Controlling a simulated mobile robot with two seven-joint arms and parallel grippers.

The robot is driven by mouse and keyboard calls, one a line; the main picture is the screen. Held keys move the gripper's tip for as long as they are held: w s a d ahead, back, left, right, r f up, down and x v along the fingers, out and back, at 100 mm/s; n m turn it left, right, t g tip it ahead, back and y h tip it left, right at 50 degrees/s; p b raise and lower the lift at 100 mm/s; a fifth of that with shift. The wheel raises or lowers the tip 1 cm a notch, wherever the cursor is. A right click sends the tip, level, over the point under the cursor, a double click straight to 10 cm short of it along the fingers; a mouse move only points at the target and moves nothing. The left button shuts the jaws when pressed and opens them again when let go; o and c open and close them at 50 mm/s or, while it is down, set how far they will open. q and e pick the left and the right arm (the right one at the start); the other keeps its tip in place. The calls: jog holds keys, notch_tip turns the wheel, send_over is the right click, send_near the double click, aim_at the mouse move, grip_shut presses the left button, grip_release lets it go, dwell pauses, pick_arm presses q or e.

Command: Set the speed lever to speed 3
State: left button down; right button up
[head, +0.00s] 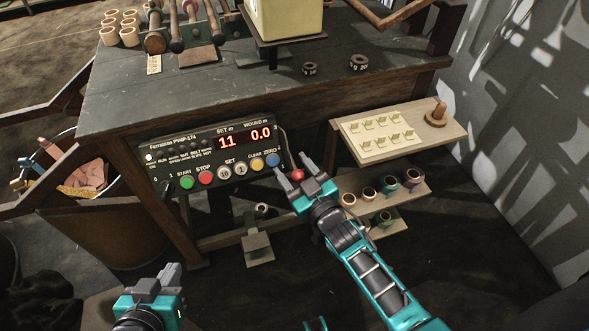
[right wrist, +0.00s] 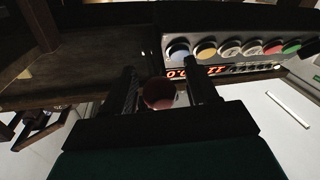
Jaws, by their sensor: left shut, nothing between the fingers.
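The speed lever's red ball knob (head: 298,175) shows just right of the control panel (head: 212,155); its shaft is hidden. My right gripper (head: 297,174) is open around the knob, with one finger on each side. In the right wrist view the red knob (right wrist: 158,93) lies between the two dark fingers (right wrist: 162,90), with a visible gap on each side. The lever's present setting cannot be read. The panel display shows 11 set and 0.0 wound. My left gripper (head: 168,273) is shut and empty at the lower left, away from the panel.
The panel's coloured buttons (head: 205,178) are left of my right gripper. A workbench (head: 230,85) is above, with spools and tools. Shelves (head: 350,183) with tape rolls stand close on the right. A bin (head: 120,225) stands at left. The floor in front is clear.

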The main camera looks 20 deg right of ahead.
grip_shut()
dwell(0.3)
